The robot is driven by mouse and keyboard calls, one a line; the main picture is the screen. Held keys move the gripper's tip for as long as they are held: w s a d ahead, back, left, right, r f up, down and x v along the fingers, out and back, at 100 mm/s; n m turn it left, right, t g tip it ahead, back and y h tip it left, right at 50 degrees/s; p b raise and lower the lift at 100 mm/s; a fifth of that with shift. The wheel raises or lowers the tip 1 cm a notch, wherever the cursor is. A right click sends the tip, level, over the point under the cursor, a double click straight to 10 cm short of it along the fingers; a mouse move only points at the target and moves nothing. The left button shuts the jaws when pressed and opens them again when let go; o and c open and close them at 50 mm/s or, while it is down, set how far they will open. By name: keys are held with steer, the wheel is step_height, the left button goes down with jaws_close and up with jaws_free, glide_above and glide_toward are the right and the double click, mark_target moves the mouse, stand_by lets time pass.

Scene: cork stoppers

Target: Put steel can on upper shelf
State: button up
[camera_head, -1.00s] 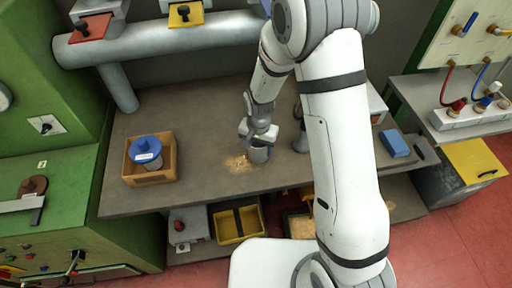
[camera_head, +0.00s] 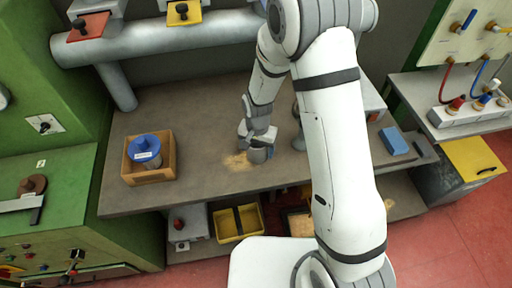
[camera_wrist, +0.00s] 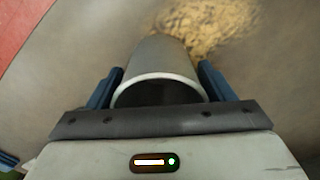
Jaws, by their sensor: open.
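The steel can (camera_head: 259,154) stands on the grey workbench, beside a patch of cork crumbs. My gripper (camera_head: 260,140) is over it in the head view and partly hides it. In the wrist view the can (camera_wrist: 160,68) lies between the two blue fingers of my gripper (camera_wrist: 160,86), its pale rim toward the palm and its inside dark. The fingers are open, one on each side of the can. A small gap seems to show beside each finger; contact is hard to tell.
A wooden box (camera_head: 172,168) with a blue-lidded jar (camera_head: 146,150) stands left on the bench (camera_head: 215,185). A blue block (camera_head: 393,141) lies to the right. A yellow bin (camera_head: 237,222) is on the lower level. A thick pipe (camera_head: 190,38) runs along the back.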

step_height(320, 180, up, 11)
steer(key=b, duration=0.1)
steer(key=s+d+r+n+t, duration=0.1)
steer(key=s+d+r, duration=0.2)
steer(key=d+r, duration=0.25)
steer(key=s+d+r+t, duration=0.1)
steer(key=s+d+r, duration=0.2)
steer(key=d+r, duration=0.3)
steer(key=s+d+r+n, duration=0.1)
steer(key=s+d+r, duration=0.1)
steer(key=s, duration=0.3)
steer(key=s+d+r+n+t, duration=0.1)
steer(key=s+d+r, duration=0.2)
steer(key=s, duration=0.3)
steer(key=shift+d, duration=0.5)
steer(key=shift+s, duration=0.1)
steer(key=shift+c, duration=0.4)
